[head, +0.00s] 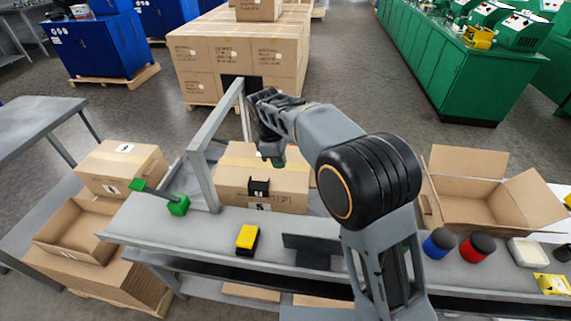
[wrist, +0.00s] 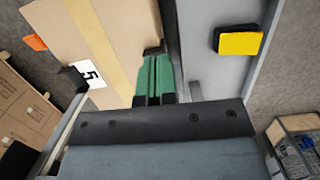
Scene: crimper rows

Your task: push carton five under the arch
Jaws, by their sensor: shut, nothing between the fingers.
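Carton five is a brown taped box (head: 285,185) on the grey bench, just right of the grey arch (head: 203,180) in the head view. In the wrist view the same carton (wrist: 65,40) fills the upper left and its white label shows a 5. My gripper (head: 277,160) is down at the carton's right part in the head view, partly hidden behind my arm. In the wrist view its green fingers (wrist: 154,77) are together, empty, and beside the carton's edge. I cannot tell whether they touch it.
A yellow-topped black block (head: 247,239) sits at the bench front; it also shows in the wrist view (wrist: 240,42). A green block with a rod (head: 178,205) stands left of the arch. Another carton (head: 122,168) lies further left. An open box (head: 480,195) and jars stand right.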

